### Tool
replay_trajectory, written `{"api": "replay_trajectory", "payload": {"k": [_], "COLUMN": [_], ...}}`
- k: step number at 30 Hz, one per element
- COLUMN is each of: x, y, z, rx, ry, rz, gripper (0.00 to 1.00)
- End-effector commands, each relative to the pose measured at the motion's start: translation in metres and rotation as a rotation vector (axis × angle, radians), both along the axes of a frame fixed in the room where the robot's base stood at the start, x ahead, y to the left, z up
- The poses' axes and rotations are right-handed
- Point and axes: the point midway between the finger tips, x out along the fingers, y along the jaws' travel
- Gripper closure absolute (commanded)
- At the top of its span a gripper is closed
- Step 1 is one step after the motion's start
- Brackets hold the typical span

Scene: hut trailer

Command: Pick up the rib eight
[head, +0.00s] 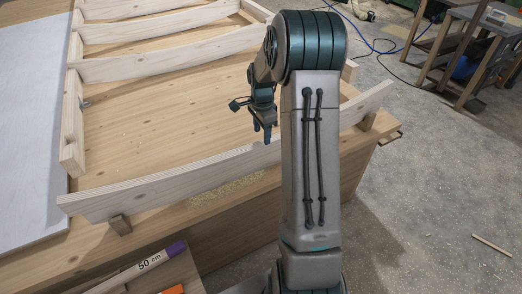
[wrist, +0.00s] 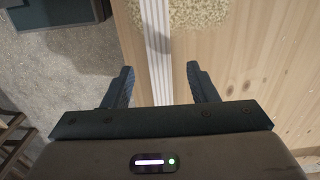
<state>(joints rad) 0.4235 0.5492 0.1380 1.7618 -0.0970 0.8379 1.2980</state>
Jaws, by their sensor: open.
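A long pale curved wooden rib (head: 170,180) stands on edge along the front of the bench, on small wooden blocks. No number can be read on it; it is the loose rib nearest my gripper, so I take it as rib eight. My gripper (head: 263,132) points down at the rib's middle, with open fingers. In the wrist view the rib (wrist: 157,45) runs as a narrow pale strip between the two spread fingers of my gripper (wrist: 160,70), with gaps on both sides. My arm hides part of the rib in the head view.
A pale wooden frame (head: 73,110) with several cross ribs lies behind on the bench (head: 160,125). A white panel (head: 30,120) is at left. A 50 cm marked stick (head: 140,268) with a purple end lies at the front. Sawdust (wrist: 190,14) lies beside the rib.

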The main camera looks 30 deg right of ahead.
Motion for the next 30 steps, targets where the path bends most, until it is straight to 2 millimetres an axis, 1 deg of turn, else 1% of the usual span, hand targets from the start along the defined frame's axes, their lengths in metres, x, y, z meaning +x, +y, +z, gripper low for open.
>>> {"api": "replay_trajectory", "payload": {"k": [1, 3, 8, 11, 15, 18, 21, 28, 29, 30], "x": [0.000, 0.000, 0.000, -0.001, -0.002, -0.001, -0.001, -0.001, -0.001, -0.001], "y": [0.000, 0.000, 0.001, 0.002, 0.005, 0.004, 0.004, 0.004, 0.004, 0.004], "z": [-0.009, -0.017, -0.027, -0.037, -0.058, -0.070, -0.076, -0.076, -0.076, -0.076], "rx": [0.002, 0.002, 0.001, 0.002, 0.003, 0.001, 0.001, 0.000, 0.000, 0.000], "ry": [0.003, 0.002, 0.000, 0.002, 0.003, 0.002, 0.000, -0.001, -0.001, -0.001], "rz": [0.001, 0.001, 0.002, 0.001, 0.002, 0.002, 0.001, 0.002, 0.002, 0.002], "gripper": [0.47, 0.47, 0.47, 0.47, 0.47, 0.47, 0.47, 0.47, 0.56, 0.67]}}
